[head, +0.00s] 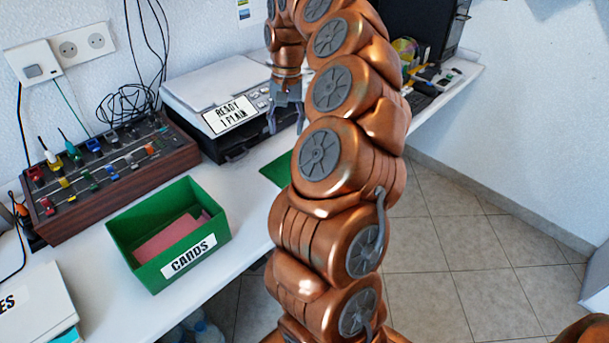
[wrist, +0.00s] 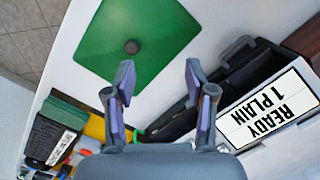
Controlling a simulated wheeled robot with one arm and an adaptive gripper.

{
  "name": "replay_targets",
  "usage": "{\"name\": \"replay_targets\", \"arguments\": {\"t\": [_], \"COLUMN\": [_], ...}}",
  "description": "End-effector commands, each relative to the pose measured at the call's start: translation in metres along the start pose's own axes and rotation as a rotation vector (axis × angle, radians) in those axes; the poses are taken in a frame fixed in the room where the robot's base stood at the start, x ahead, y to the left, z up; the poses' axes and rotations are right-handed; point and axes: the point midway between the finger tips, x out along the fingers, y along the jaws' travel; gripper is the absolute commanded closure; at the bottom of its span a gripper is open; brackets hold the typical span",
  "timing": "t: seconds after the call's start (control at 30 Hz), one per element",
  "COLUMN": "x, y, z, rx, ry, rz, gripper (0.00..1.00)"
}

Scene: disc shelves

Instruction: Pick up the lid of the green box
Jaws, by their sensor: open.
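The green lid (wrist: 110,38) lies flat on the white table, a square plate with a dark round knob (wrist: 131,47) in its middle. In the head view only a corner of the lid (head: 274,172) shows; my arm hides the rest. The open green box (head: 148,276), labelled CARDS, stands to the left of it with pink cards inside. My gripper (wrist: 159,66) is open and empty. In the wrist view its fingertips lie just below the lid's knob, apart from it. In the head view my gripper (head: 285,118) hangs in front of the printer.
A printer (head: 238,147) with a READY 1 PLAIN sign (wrist: 268,108) stands close by the lid. A wooden rack (head: 120,181) of small coloured parts is behind the box. A white box (head: 38,308) is at the front left. The table edge and tiled floor (head: 450,240) lie right.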

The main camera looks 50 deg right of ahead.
Motion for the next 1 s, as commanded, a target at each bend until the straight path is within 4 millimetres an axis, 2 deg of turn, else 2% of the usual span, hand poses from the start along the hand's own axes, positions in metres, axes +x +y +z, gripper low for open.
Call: {"name": "replay_targets", "arguments": {"t": [0.03, 0.13, 0.27, 0.73, 1.0], "x": [0.015, 0.026, 0.033, 0.068, 0.101], "y": [0.013, 0.034, 0.046, 0.048, 0.049], "z": [-0.011, -0.023, -0.029, -0.025, -0.020], "rx": [0.052, 0.125, 0.168, 0.170, 0.169], "ry": [-0.008, -0.013, -0.020, -0.023, -0.023], "rz": [0.007, 0.016, 0.023, 0.024, 0.023], "gripper": [0.45, 0.45, 0.45, 0.45, 0.45]}}
